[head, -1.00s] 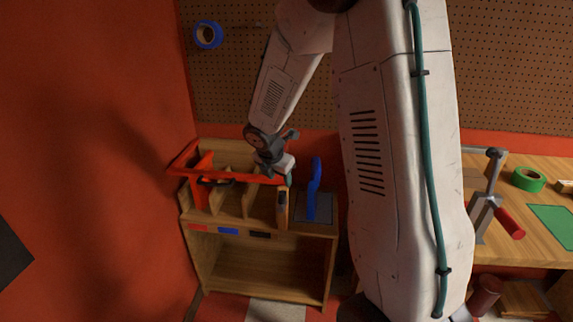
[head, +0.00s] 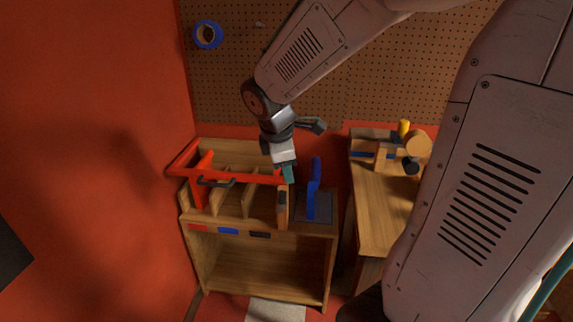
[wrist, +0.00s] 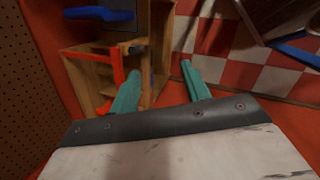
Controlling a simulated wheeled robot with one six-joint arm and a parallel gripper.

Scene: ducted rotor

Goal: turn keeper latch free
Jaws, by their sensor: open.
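My gripper (head: 288,173) is open, with its teal fingertips just above the front right of a wooden rack, near the end of a red bar (head: 245,176). In the wrist view my gripper (wrist: 160,72) has its two fingers apart, with nothing between them. The red bar (wrist: 118,70) shows beside the left finger. A wooden upright with a dark inset (head: 282,207) stands at the bar's right end; which part is the keeper latch I cannot tell. A blue upright piece (head: 313,190) stands to its right on a grey plate. The fingers partly hide the bar's end.
The wooden rack (head: 262,250) has dividers on top, coloured labels and an open lower shelf. A red wall (head: 90,120) is on the left and a pegboard (head: 225,95) behind. A workbench (head: 375,215) stands to the right, partly hidden by my arm.

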